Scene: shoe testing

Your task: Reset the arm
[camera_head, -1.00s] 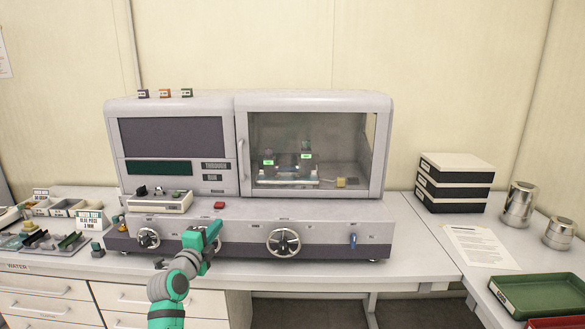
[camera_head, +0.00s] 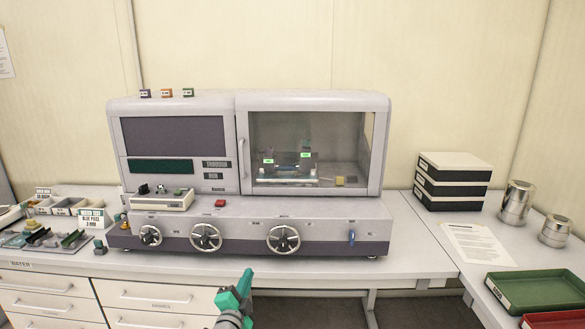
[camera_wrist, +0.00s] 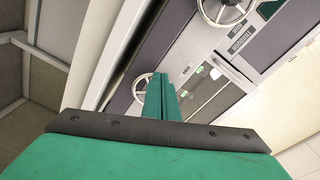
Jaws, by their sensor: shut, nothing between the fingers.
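My gripper (camera_head: 246,282) is green and sits low in the head view, in front of the bench's front edge and below the machine. Its fingers point up and are closed together with nothing between them. The wrist view also shows the closed green fingers (camera_wrist: 161,98), with the machine's front and handwheels beyond them. Only the end of my arm shows in the head view; the rest is out of frame. The gripper is apart from the testing machine (camera_head: 330,212) and touches nothing that I can see.
The machine has several handwheels (camera_head: 283,239), a red button (camera_head: 220,203) and a closed glass window. Trays of samples (camera_head: 45,240) lie at the left. Black boxes (camera_head: 452,188), metal canisters (camera_head: 515,203) and a green tray (camera_head: 540,292) stand at the right. Drawers (camera_head: 150,298) are below the bench.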

